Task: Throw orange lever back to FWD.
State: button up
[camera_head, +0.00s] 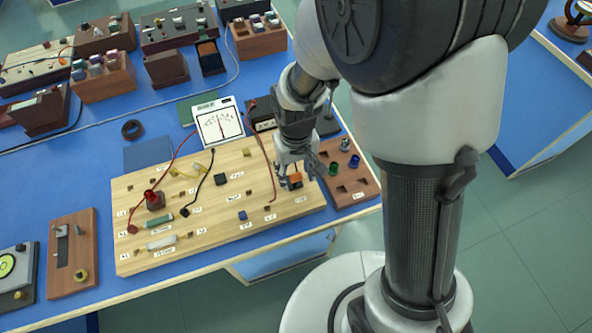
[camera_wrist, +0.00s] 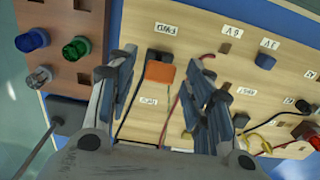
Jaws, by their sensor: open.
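The orange lever (camera_wrist: 160,71) is a small orange block on a dark switch base (camera_wrist: 161,55) fixed to the wooden board. In the wrist view it lies between my open fingers, nearer the left one, with gaps on both sides. An upside-down label (camera_wrist: 165,28), apparently FWD, is above the switch; a blurred label (camera_wrist: 148,101) is below it. The orange part covers the lower side of the base, away from the upper label. My gripper (camera_wrist: 162,66) is open and empty over the switch. In the head view my gripper (camera_head: 293,167) partly hides the orange lever (camera_head: 295,178).
The wooden board (camera_head: 130,262) carries wires, resistors and a red-topped part (camera_head: 152,198). A white meter (camera_head: 219,126) stands behind it. A brown block (camera_head: 365,189) with green and blue knobs is close on the right. Red and black wires run near the switch.

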jog(key=shift+c, duration=0.4)
jog(key=c, duration=1)
jog(key=shift+o, duration=0.2)
jog(key=shift+s+f+t+b, duration=0.25)
jog(key=shift+t+b, duration=0.15)
jog(key=shift+b, duration=0.2)
jog(key=shift+s+d+r, duration=0.1)
jog(key=shift+s, duration=0.05)
jog(key=o, duration=1)
jog(key=shift+o, duration=0.2)
